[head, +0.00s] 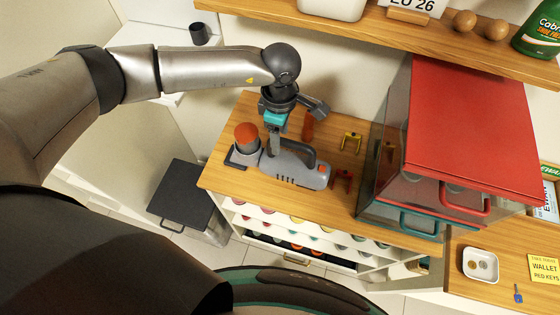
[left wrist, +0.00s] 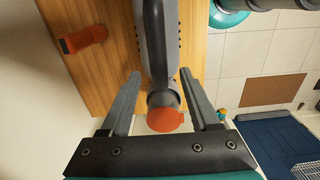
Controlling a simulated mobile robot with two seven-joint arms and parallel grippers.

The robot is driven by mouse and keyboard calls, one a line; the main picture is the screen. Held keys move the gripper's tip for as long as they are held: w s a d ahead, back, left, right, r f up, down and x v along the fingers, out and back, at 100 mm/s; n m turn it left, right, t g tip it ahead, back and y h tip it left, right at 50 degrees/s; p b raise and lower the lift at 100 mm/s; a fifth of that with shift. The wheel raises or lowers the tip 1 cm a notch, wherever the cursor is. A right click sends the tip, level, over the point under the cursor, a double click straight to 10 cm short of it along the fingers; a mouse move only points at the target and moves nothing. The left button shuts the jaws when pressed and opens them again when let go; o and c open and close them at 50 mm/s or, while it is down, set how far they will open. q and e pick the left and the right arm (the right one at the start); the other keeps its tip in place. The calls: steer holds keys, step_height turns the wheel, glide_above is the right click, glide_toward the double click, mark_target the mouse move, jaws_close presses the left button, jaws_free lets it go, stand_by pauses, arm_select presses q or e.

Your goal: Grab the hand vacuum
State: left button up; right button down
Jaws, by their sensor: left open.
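The hand vacuum (head: 300,168) is grey with a dark handle and an orange-ended round nose. It lies on the wooden top of the cubby, its nose at the left. My left gripper (head: 274,146) points down over its front part, between nose and handle. In the left wrist view the open fingers (left wrist: 160,74) stand on either side of the vacuum (left wrist: 154,45), with gaps showing beside it. The orange end (left wrist: 165,119) shows nearer the palm. Whether the fingers reach below its top is unclear. My right gripper is not in view.
A red-topped clear bin (head: 470,130) stands to the right. A wooden shelf (head: 400,32) runs above. A dark lidded bin (head: 183,194) stands at lower left. A small dish (head: 480,265) is at lower right.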

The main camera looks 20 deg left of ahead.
arm_select(q)
steer(key=shift+c, duration=0.2)
jaws_close()
stand_by(0.3)
steer(key=shift+w+r, duration=0.1)
stand_by(0.7)
